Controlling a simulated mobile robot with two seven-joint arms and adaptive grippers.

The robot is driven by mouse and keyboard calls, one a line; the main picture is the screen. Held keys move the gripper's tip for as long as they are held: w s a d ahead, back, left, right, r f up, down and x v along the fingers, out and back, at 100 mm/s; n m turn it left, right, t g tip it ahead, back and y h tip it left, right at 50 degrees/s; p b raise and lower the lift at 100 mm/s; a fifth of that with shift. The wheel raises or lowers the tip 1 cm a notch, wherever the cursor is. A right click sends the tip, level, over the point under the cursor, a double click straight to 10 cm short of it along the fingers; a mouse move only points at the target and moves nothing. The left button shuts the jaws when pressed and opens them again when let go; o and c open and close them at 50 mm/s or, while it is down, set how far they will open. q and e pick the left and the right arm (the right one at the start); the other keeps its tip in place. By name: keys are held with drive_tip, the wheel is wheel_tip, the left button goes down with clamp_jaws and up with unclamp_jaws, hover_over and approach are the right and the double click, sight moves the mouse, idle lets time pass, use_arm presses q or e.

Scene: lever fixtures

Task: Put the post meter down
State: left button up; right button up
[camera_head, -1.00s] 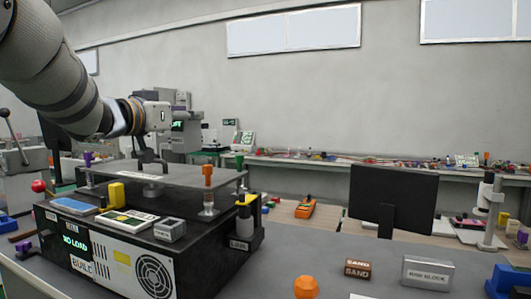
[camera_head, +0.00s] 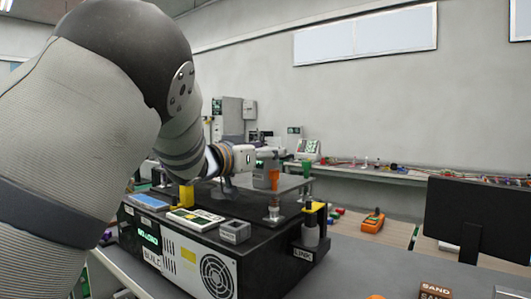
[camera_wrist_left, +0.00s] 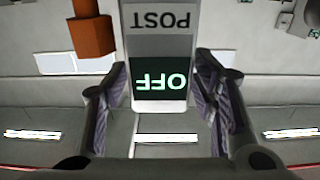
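The post meter (camera_wrist_left: 160,60) is a pale, flat case with the word POST and a dark screen reading OFF in green, upside down in the left wrist view. My left gripper (camera_wrist_left: 163,95) has one finger along each side of it, seemingly touching. In the head view the meter (camera_head: 267,157) is small and partly hidden by my left gripper (camera_head: 250,160), above the raised plate (camera_head: 290,184) of the black bench unit. An orange-topped post (camera_head: 273,180) stands close by; an orange block (camera_wrist_left: 91,34) shows beside the meter in the wrist view. My right gripper is out of view.
The black unit (camera_head: 285,262) carries a yellow block (camera_head: 186,195), a small grey box (camera_head: 235,231) and a yellow-topped post (camera_head: 312,225). A dark monitor (camera_head: 480,215) stands at right. An orange handheld device (camera_head: 373,221) lies behind. My left arm covers the left side.

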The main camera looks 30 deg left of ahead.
use_arm(q)
drive_tip(key=shift+r, duration=0.1)
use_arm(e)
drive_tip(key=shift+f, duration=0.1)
use_arm(q)
drive_tip(key=s+p, duration=0.1)
drive_tip(key=s, duration=1.1)
drive_tip(key=shift+a+p, duration=0.3)
drive_tip(key=shift+a, duration=0.15)
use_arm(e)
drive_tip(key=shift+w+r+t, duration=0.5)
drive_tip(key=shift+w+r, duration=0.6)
